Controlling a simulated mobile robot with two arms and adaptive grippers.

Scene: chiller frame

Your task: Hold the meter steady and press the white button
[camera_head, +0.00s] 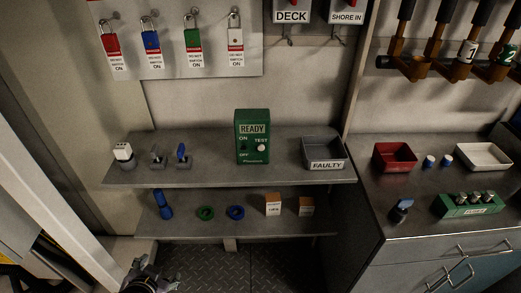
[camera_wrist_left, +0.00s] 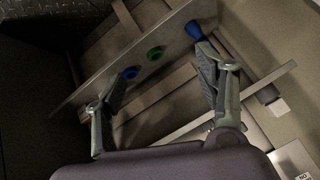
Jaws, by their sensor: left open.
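The meter is a green box (camera_head: 253,125) with a READY display, standing upright on the upper grey shelf. The white button (camera_head: 261,148) is on the right side of its front, under the word TEST. My left gripper (camera_head: 145,272) is at the bottom edge of the head view, low and left, well apart from the meter. In the left wrist view my left gripper (camera_wrist_left: 161,66) is open with nothing between its fingers. The meter does not show in that view. My right gripper is not in view.
The upper shelf (camera_head: 215,176) also holds a grey FAULTY bin (camera_head: 323,150) right of the meter and small fittings at left. The lower shelf holds a blue torch-like item (camera_head: 163,205), rings and small boxes. Padlocks hang above. A counter (camera_head: 385,185) stands at right.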

